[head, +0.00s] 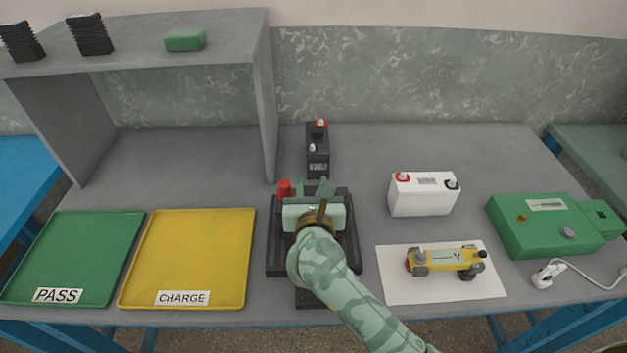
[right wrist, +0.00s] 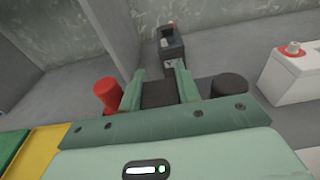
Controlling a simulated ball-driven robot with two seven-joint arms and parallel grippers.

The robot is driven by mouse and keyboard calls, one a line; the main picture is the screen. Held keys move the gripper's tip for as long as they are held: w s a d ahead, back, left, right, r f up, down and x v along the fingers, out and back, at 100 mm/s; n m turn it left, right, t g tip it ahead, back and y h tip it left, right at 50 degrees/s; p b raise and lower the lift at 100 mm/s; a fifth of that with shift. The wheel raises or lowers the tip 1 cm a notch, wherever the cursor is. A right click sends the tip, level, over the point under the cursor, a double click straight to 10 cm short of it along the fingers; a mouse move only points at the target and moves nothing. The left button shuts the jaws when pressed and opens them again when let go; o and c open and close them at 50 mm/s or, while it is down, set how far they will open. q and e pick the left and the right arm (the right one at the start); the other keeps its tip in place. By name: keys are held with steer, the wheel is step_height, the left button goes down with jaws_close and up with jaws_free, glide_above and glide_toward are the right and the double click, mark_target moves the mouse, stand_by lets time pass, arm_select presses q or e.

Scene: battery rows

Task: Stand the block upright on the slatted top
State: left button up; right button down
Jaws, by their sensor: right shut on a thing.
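My right gripper (head: 313,189) reaches over a dark stand (head: 275,258) at the middle of the table. In the right wrist view my right gripper (right wrist: 159,84) has its two green fingers on either side of a dark block (right wrist: 158,94) and is shut on it. The gripper hides most of this block in the head view, so its tilt and whether it touches the stand cannot be told. A red post (head: 284,190) stands at the left of the gripper; a black post (right wrist: 230,87) is at its right. Slats on the stand are not clearly visible. My left gripper is not in view.
Behind stands a black battery (head: 317,158).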

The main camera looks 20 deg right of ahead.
steer(key=shift+r, duration=0.2)
steer(key=shift+f, duration=0.1)
steer(key=shift+f, duration=0.1)
steer(key=c, duration=1)
jaws_free()
steer(key=shift+s+f, duration=0.1)
steer(key=shift+s+a+r, duration=0.1)
steer(key=shift+s+r, duration=0.05)
steer(key=shift+r, duration=0.05)
steer(key=p+v, duration=0.1)
steer(key=v, duration=1)
steer(key=shift+s+a+p, duration=0.15)
steer(key=shift+s+p, duration=0.2)
